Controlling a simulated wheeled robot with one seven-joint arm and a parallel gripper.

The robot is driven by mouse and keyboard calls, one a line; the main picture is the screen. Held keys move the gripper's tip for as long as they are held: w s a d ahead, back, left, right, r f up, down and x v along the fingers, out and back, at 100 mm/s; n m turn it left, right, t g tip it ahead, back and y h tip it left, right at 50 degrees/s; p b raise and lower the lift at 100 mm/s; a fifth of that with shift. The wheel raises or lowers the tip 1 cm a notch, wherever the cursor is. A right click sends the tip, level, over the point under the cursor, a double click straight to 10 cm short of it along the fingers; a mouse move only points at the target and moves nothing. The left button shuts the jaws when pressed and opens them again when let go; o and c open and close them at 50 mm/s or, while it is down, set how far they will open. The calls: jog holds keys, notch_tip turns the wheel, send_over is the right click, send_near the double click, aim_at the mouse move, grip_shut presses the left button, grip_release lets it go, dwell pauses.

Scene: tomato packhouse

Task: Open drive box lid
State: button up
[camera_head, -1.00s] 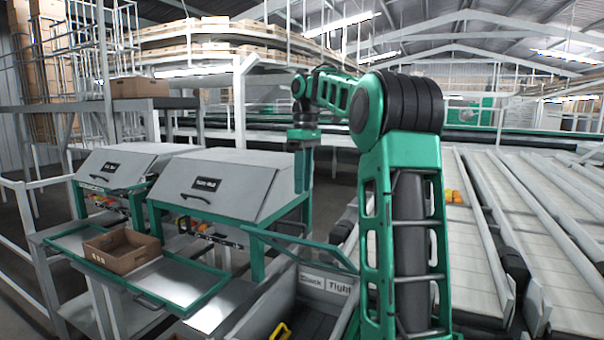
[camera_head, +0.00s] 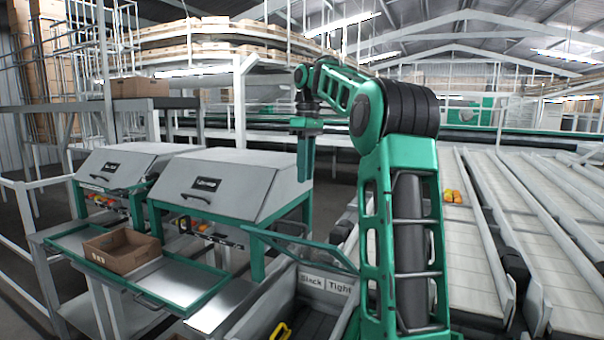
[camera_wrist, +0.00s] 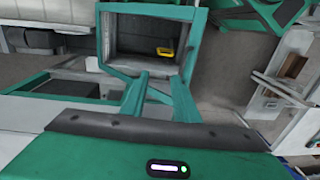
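Two grey boxes with sloped lids and dark labels stand on green frames in the head view: a nearer one (camera_head: 245,178) and a farther one (camera_head: 125,166). Both lids are down, each with a dark handle (camera_head: 196,197) low on the front. The labels are too blurred to tell which is the drive box. My gripper (camera_head: 306,178) hangs pointing down in the air, just right of the nearer box. In the wrist view two green fingers (camera_wrist: 160,76) stand apart with nothing between them. No lid is clearly seen in the wrist view.
A green-rimmed tray (camera_head: 185,300) with a cardboard box (camera_head: 122,250) sits in front of the boxes. Conveyor lanes (camera_head: 530,220) fill the right side.

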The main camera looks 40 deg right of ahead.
jog(key=shift+s+a, duration=0.1)
grip_shut()
jog(key=s+a+f+n, duration=0.2)
jog(key=a+n, duration=0.3)
jog(key=n, duration=0.4)
jog(key=s+a+f+n, duration=0.1)
jog(key=s+a+n, duration=0.3)
jog(key=n, duration=0.5)
jog(key=shift+s+a+f, duration=0.25)
jog(key=shift+a+f, duration=0.15)
